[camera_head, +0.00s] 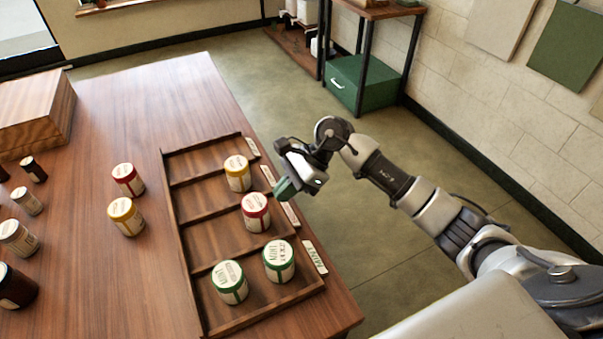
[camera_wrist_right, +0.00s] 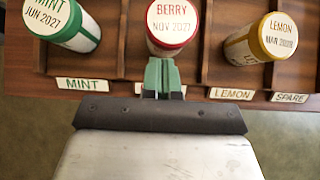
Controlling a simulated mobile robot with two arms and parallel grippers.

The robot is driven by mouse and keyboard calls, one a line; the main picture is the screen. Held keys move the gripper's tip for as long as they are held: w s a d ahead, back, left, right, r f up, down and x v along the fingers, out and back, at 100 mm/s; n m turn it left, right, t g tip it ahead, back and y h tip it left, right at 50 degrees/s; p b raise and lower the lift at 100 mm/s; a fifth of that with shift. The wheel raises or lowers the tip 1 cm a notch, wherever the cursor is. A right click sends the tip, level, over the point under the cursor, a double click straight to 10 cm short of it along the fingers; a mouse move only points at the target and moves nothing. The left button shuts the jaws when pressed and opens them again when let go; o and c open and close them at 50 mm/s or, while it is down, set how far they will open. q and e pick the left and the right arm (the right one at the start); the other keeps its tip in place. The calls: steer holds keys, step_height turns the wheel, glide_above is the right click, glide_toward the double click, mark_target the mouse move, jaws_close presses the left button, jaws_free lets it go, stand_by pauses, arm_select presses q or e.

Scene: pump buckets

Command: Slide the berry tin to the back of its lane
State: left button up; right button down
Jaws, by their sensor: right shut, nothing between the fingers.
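The berry tin (camera_head: 256,214) has a red lid and stands upright in its lane of the wooden rack, close to the label end. The lane (camera_head: 212,239) behind it, to the left, is empty. In the right wrist view the berry tin (camera_wrist_right: 172,30) shows its lid reading BERRY NOV 2027. My right gripper (camera_head: 282,189) is shut and empty, at the label end of the rack. In the wrist view its green fingertips (camera_wrist_right: 161,70) are just in front of the tin; I cannot tell whether they touch it. My left gripper is not in view.
A yellow-lidded lemon tin (camera_head: 238,180) stands in the adjoining lane. Two green-lidded mint tins (camera_head: 279,265) (camera_head: 230,287) share the nearest lane. The spare lane (camera_head: 195,163) is empty. More tins and jars stand on the table left of the rack, with a wooden box (camera_head: 35,110).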

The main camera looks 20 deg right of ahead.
mark_target(256, 213)
steer(key=shift+a, duration=0.8)
steer(key=a+b, duration=0.2)
steer(key=a, duration=0.3)
steer(key=a+b, duration=0.2)
steer(key=a, duration=0.3)
steer(key=shift+s+a+f, duration=0.1)
steer(key=shift+s+a, duration=0.1)
